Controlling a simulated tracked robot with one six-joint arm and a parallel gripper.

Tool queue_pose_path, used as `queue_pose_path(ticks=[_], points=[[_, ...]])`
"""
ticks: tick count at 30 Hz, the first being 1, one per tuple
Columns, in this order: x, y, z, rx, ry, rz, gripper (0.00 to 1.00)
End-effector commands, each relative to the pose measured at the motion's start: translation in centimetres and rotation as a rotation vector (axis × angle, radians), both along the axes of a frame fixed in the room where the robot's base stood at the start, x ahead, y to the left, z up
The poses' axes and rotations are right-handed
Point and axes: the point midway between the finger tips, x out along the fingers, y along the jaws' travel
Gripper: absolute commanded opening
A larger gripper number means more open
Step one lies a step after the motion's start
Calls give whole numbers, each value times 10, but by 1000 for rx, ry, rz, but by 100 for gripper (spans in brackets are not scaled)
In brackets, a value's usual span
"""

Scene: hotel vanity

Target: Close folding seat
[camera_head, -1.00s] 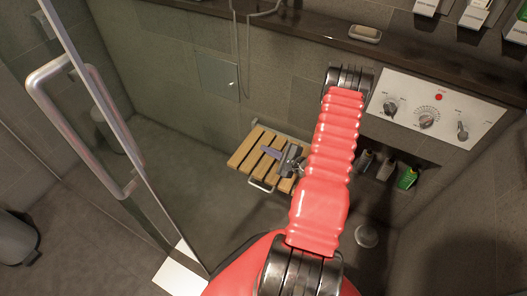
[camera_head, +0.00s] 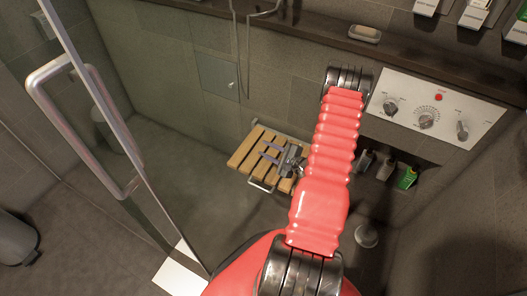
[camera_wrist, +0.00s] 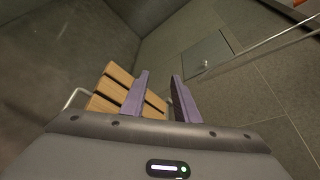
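The folding seat (camera_head: 246,150) has wooden slats on a metal frame and is folded down from the shower wall, its slats facing up. It also shows in the wrist view (camera_wrist: 114,84), left of and beyond my fingers. My gripper (camera_head: 270,153) is over the right part of the seat, partly covering its slats. In the wrist view my gripper (camera_wrist: 160,82) has its two fingers apart with nothing between them but the view of the seat. I cannot tell whether a finger touches the slats. My red arm hides the area right of the seat.
A glass door with a metal handle (camera_head: 38,88) stands at the left. A control panel (camera_head: 437,111), a soap dish (camera_head: 365,33) on a ledge and several bottles, one green (camera_head: 408,178), are at the right. A hose hangs above the seat. Floor left of the seat is clear.

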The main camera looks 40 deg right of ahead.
Motion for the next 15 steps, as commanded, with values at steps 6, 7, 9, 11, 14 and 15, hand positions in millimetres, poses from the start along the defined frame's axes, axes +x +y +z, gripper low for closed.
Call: queue_pose_path(ticks=[6,7,9,11,14,15], points=[[-8,-2,2,0,0,-3,28],[-10,-2,3,0,0,-3,28],[-17,-2,5,-1,0,-3,28],[-25,-3,7,0,0,-4,28],[-38,-4,11,0,0,-4,28],[-43,-4,13,0,0,-4,28]])
